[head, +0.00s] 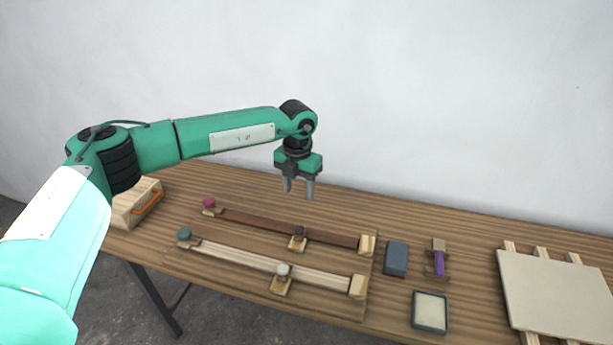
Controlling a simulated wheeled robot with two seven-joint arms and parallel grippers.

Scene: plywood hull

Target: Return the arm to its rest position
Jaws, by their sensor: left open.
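My left arm comes in from the left and reaches over the table. My left gripper (299,188) is open and points down, with nothing between its two fingers. It hangs above the far side of a wooden board (215,262) that bears two long strips. The dark brown strip (270,225) lies behind the pale strip (240,256). Both strips have small blocks and knobs along them. The gripper appears to be clear of the strips. My right gripper is not in view.
The wooden table (440,212) also holds a wooden box with an orange handle (148,203) at the left. At the right are a dark blue block (396,259), a purple-handled tool (439,262), a square tray (429,327) and a beige panel on slats (555,292). A white wall stands behind.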

